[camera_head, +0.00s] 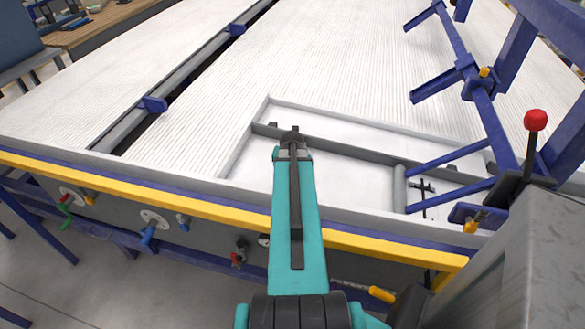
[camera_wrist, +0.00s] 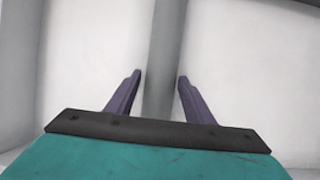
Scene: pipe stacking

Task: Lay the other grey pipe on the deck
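A grey pipe (camera_head: 350,150) lies across a shallow white recess near the front edge of the large white ribbed surface. In the wrist view the grey pipe (camera_wrist: 165,45) runs away from me between my two purple fingers. My gripper (camera_wrist: 159,77) is open, with narrow gaps on both sides of the pipe; I cannot tell how far down the fingers reach around it. In the head view my gripper (camera_head: 292,138) is over the pipe's left part, and my teal arm hides the near part of the recess. Which surface is the deck is not clear.
A grey bar (camera_head: 185,75) runs along a dark slot at the left. A blue frame (camera_head: 480,95) with arms stands at the right, beside a red-knobbed lever (camera_head: 535,121). A yellow rail (camera_head: 180,204) borders the front edge. The ribbed surface (camera_head: 330,60) beyond is clear.

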